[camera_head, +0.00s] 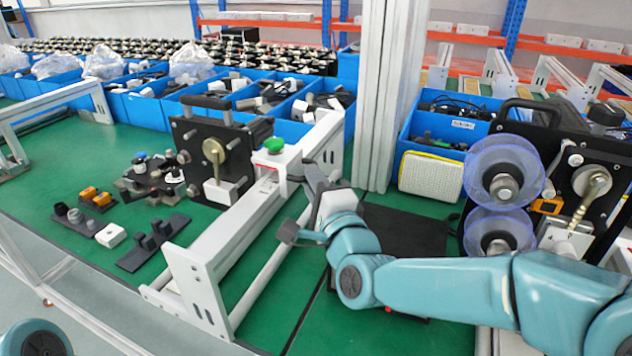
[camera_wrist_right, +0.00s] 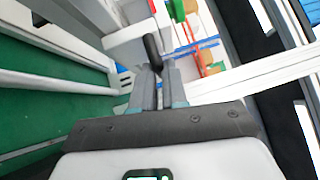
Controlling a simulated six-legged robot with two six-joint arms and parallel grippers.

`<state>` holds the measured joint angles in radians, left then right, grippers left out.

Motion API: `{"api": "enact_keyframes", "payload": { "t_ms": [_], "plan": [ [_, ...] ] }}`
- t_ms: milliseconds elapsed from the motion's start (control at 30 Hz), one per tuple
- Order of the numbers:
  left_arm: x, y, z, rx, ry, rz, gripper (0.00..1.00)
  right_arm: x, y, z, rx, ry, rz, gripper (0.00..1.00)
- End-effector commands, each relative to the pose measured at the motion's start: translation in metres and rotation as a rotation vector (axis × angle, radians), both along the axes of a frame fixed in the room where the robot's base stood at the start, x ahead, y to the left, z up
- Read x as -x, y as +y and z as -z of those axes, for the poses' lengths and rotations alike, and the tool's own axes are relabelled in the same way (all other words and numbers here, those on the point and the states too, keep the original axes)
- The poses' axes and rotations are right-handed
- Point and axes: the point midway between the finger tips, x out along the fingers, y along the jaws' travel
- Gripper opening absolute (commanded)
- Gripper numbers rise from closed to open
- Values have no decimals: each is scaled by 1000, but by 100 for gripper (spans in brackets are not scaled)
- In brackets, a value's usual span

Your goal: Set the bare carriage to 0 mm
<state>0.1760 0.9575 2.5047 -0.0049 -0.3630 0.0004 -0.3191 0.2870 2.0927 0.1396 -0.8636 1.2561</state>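A white carriage (camera_head: 270,163) with a green knob (camera_head: 274,145) sits near the far end of a white rail (camera_head: 222,240) in the head view. My right gripper (camera_head: 312,182) is at the carriage's right side. In the wrist view, a black handle (camera_wrist_right: 152,47) rises between the two close fingers of that gripper (camera_wrist_right: 158,82), which look shut on it. The fingers hide the handle's lower end. A green part (camera_wrist_right: 178,9) shows just beyond it. The scale marks are too small to read. My left gripper is out of view.
A black plate with a brass lever (camera_head: 213,155) stands left of the rail. Small fixtures (camera_head: 150,175) lie on the green table. An upright metal post (camera_head: 385,95) and blue bins (camera_head: 205,100) stand behind. Clear spools (camera_head: 503,170) are on the right.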

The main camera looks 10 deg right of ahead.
Motion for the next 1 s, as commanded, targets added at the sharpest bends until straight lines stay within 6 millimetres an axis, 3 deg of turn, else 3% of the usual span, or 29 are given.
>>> {"api": "enact_keyframes", "payload": {
  "t_ms": [33,67,100,467,567,1000],
  "plan": [
    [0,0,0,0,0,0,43,1,3,1,1,3,-7,26],
    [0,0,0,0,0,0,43,1,3,1,1,3,-7,35],
    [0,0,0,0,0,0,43,1,3,1,1,3,-6,38],
    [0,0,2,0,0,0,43,7,0,2,1,0,-4,38],
    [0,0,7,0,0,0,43,23,-3,4,1,-1,-4,38],
    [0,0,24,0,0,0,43,135,-24,17,0,-2,-7,38]
  ]
}}
